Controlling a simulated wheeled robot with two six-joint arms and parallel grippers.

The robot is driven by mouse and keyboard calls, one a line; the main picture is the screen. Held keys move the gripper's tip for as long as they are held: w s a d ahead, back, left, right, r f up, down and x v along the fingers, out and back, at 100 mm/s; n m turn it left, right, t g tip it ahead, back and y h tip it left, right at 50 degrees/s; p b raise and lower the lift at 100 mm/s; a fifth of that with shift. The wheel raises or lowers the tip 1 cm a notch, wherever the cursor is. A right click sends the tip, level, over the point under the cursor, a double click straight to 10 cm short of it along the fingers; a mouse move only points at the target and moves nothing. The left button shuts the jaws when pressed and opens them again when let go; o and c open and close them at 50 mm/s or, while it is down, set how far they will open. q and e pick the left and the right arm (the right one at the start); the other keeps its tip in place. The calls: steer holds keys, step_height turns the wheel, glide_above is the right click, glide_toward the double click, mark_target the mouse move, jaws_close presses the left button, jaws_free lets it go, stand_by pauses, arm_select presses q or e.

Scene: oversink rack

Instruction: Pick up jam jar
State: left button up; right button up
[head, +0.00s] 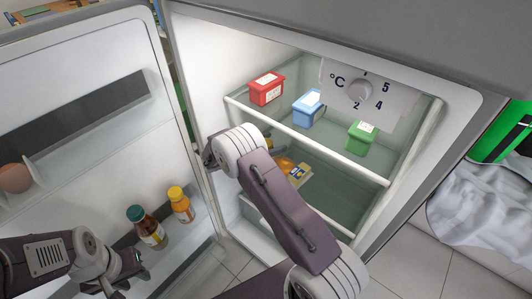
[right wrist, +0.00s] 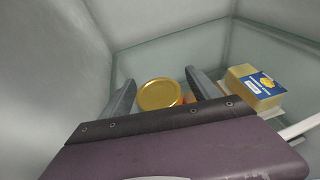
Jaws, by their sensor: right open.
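The jam jar (right wrist: 160,94) shows as a round gold lid in the right wrist view, on a glass shelf inside the fridge. Its body is mostly hidden below the lid and behind my gripper. My right gripper (right wrist: 157,84) is open, with one finger on each side of the lid in the picture; I cannot tell whether they touch it. In the head view my right wrist (head: 235,150) reaches into the fridge and hides most of the jar. My left gripper (head: 128,268) is by the open door's lower shelf; its jaw opening is unclear.
A yellow package (right wrist: 255,86) lies right of the jar, with an orange item (head: 286,165) nearby. Two bottles (head: 180,205) stand in the door shelf. The fridge wall is close at left.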

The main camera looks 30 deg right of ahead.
jaws_close()
steer(key=shift+r+p, duration=0.35)
steer(key=shift+r, duration=0.25)
steer(key=r+p, duration=0.1)
steer(key=r, duration=0.1)
steer(key=s+r+p, duration=0.1)
steer(key=r, duration=0.1)
steer(key=shift+a, duration=0.1)
steer(key=s+a+r+p, duration=0.1)
steer(key=s+r+p, duration=0.2)
steer(key=s+r, duration=0.3)
steer(key=s, duration=0.4)
steer(key=shift+s+a+p, duration=0.3)
steer(key=shift+p, duration=0.1)
